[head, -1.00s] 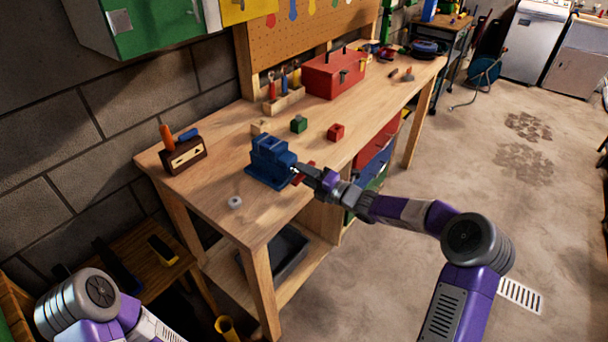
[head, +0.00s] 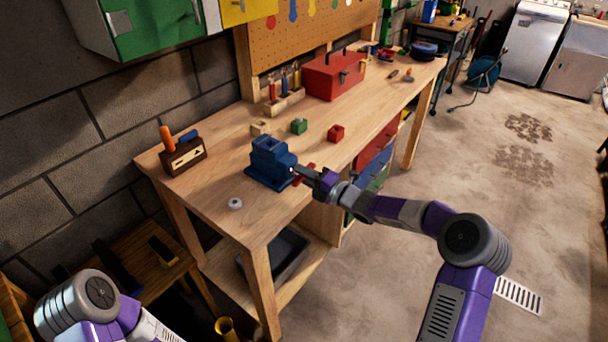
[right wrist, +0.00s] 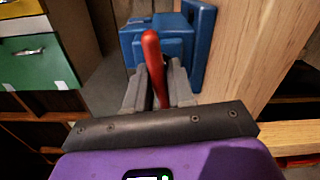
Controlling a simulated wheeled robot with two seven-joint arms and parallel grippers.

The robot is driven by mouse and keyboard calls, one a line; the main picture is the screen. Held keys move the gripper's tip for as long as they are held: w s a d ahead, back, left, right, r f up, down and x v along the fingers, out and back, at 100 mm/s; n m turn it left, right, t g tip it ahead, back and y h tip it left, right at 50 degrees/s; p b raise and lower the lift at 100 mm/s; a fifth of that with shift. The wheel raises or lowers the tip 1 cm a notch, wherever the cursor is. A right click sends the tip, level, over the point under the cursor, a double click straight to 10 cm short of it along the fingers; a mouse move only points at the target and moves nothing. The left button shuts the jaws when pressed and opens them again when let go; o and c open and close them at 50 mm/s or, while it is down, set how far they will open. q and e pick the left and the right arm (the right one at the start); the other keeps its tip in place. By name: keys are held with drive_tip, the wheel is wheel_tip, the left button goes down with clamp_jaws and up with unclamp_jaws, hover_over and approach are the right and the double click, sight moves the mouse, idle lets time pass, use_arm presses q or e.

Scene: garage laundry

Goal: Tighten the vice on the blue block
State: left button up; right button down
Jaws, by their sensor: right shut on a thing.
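The blue vice (head: 266,172) stands near the front edge of the wooden workbench, and part of it also shows in the right wrist view (right wrist: 198,45). I cannot tell a separate blue block from the vice's own blue body. The vice's red handle (right wrist: 152,60) sits on its front side. My right gripper (head: 301,174) reaches the handle from the right. In the right wrist view its two grey fingers are closed on either side of the red handle. My left arm shows at the lower left, but its gripper is out of view.
The workbench (head: 215,185) also holds a green block (head: 299,126), a red block (head: 335,132), a wooden block (head: 260,129), a white ring-shaped part (head: 235,204), a tool holder (head: 185,157) and a red toolbox (head: 333,78). The floor at the right is mostly clear.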

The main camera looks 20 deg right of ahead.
drive_tip(key=m, duration=0.3)
drive_tip(key=shift+p, duration=0.3)
drive_tip(key=m+p, duration=0.1)
drive_tip(key=m, duration=0.2)
drive_tip(key=shift+m, duration=0.3)
drive_tip(key=m+p, duration=0.2)
drive_tip(key=m, duration=0.2)
drive_tip(key=shift+f+m+p, duration=0.15)
drive_tip(key=shift+m+p, duration=0.2)
drive_tip(key=shift+m, duration=0.95)
drive_tip(key=shift+d, duration=0.1)
drive_tip(key=shift+f, duration=0.15)
